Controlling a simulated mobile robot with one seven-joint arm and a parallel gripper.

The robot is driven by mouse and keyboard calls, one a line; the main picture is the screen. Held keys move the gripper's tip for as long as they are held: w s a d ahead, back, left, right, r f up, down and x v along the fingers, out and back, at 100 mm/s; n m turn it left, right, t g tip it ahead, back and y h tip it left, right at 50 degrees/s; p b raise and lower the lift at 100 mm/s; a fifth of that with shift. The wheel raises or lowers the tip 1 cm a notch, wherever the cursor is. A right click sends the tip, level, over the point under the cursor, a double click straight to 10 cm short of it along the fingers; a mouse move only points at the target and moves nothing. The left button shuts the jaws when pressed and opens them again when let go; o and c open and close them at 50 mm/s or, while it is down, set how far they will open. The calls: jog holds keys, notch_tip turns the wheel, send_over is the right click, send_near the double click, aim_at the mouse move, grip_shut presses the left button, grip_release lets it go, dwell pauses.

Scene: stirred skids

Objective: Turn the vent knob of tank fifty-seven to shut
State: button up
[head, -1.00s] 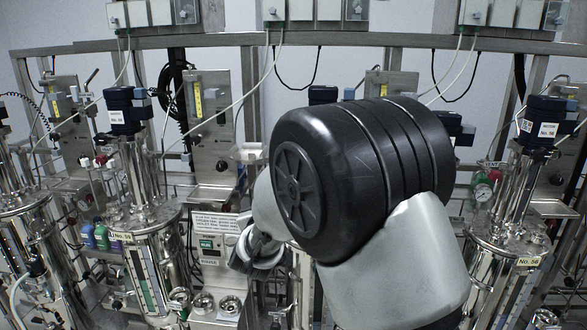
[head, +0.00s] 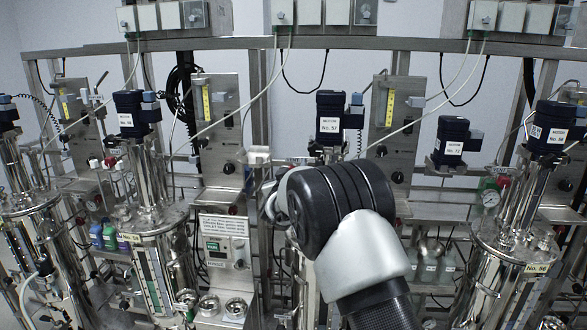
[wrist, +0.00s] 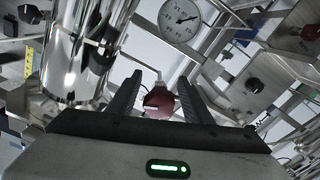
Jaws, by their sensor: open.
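In the wrist view a dark red knob (wrist: 158,103) shows between the two dark fingers of my gripper (wrist: 160,78). The gripper is open, with a gap on each side of the knob; I cannot tell how deep the knob sits between the fingers. A shiny steel cylinder (wrist: 88,45) stands to the left of the fingers. In the head view the motor labelled No. 57 (head: 330,122) stands in the middle, above my arm. My arm covers most of the tank under it and hides the fingers and knob there.
A round gauge (wrist: 180,20) is close beyond the fingers. Another red knob (wrist: 310,32) and a black knob (wrist: 254,85) sit on panels at the right.

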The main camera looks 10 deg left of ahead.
jog(key=shift+w, duration=0.2)
jog(key=shift+c, duration=0.5)
jog(key=c, duration=1)
